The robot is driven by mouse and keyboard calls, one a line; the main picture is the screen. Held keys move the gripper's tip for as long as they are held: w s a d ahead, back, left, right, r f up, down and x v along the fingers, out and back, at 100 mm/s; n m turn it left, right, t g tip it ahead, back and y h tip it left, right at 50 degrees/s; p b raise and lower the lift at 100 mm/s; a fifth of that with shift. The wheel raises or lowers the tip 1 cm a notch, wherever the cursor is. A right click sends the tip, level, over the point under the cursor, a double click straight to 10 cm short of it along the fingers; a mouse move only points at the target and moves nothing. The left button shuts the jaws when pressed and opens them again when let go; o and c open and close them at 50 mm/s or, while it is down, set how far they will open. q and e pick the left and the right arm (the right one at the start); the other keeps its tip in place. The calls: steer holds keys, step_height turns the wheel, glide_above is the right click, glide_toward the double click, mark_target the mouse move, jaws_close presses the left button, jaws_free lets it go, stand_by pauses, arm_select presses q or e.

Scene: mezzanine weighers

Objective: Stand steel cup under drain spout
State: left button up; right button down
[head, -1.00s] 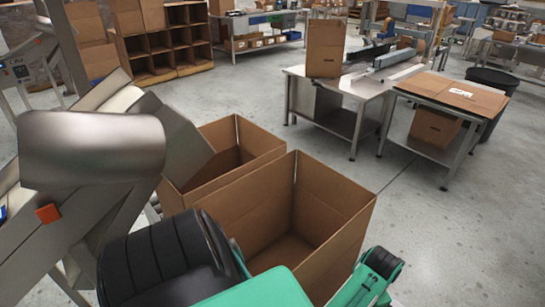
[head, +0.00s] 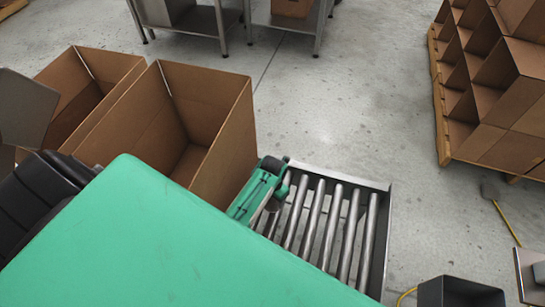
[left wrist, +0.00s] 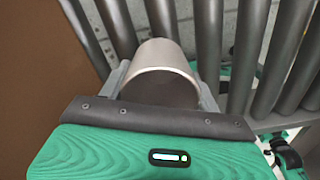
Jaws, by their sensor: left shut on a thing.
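My left gripper (head: 268,190) is beside the near corner of an open cardboard box, over the left end of a roller conveyor. In the left wrist view the gripper (left wrist: 162,75) is shut on the steel cup (left wrist: 165,58), a smooth grey metal cylinder between the two fingers. The cup is above the rollers; I cannot tell whether it touches them. I cannot make out the drain spout in the current views. My right gripper is not in view.
The roller conveyor (head: 386,240) has bare metal rollers. Two open cardboard boxes (head: 240,130) (head: 110,62) stand left of it. Cardboard compartments (head: 505,100) stand on a pallet at right. A dark bin (head: 460,292) is at bottom right. Open concrete floor (head: 340,100) lies beyond the conveyor.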

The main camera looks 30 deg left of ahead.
mark_target(272, 199)
arm_select(q)
steer(key=shift+f, duration=2.05)
steer(key=shift+f, duration=0.15)
steer(key=o, duration=1)
